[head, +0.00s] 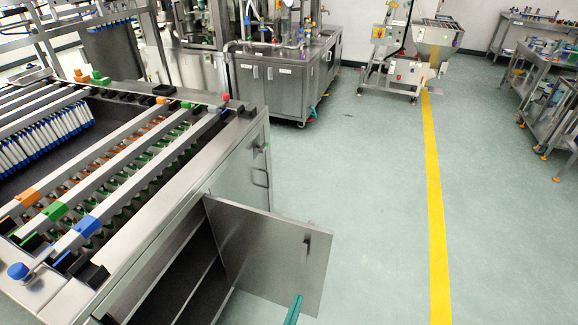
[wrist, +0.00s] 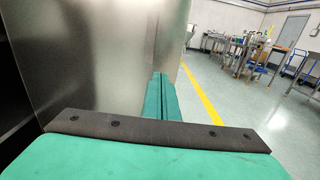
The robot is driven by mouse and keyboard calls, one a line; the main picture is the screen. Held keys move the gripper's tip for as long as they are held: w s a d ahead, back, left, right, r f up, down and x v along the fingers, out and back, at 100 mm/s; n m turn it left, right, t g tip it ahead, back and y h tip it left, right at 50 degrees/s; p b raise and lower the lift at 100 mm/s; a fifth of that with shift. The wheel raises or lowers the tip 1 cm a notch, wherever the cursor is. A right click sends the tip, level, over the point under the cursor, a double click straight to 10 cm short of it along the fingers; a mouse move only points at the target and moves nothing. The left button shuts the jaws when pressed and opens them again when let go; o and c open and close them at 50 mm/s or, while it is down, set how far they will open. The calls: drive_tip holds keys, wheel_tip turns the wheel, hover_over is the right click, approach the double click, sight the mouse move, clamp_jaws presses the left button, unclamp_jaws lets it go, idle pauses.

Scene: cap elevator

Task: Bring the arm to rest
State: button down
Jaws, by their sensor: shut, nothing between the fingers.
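My gripper (wrist: 163,98) shows in the wrist view as two green fingers pressed together, with nothing between them. In the head view only the green tips of my gripper (head: 294,309) show at the bottom edge, in front of the open cabinet door. The rest of my arm is out of the head view. The metal cabinet door (head: 268,252) stands swung open from the machine's side. In the wrist view the door (wrist: 95,60) fills the left, close by the fingers. I cannot tell whether the fingers touch it.
The machine (head: 130,250) on the left has rails, coloured clamps and an open dark compartment below. A steel cabinet unit (head: 290,85), a hopper machine (head: 410,60) and workbenches (head: 550,110) stand farther back. Open floor (head: 365,200) with a yellow line (head: 433,190) lies to the right.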

drive_tip(key=shift+s, duration=0.1)
drive_tip(key=s+a+r+n+y, duration=0.2)
drive_tip(key=s+a+n, duration=0.1)
drive_tip(key=s+n, duration=0.55)
drive_tip(key=s+a+r+n+y, duration=0.1)
drive_tip(key=s+a+r+n, duration=0.15)
drive_tip(key=s+n, duration=0.6)
drive_tip(key=s+r+n+y, duration=0.2)
drive_tip(key=s+r+n, duration=0.3)
drive_tip(key=n, duration=0.6)
drive_tip(key=s+d+r+n+g+y, duration=0.1)
drive_tip(key=s+r+n, duration=0.5)
drive_tip(key=n, duration=0.6)
drive_tip(key=shift+s+d+n+y, duration=0.25)
drive_tip(key=shift+s+y, duration=0.25)
drive_tip(key=shift+s, duration=0.4)
drive_tip(key=shift+w, duration=0.1)
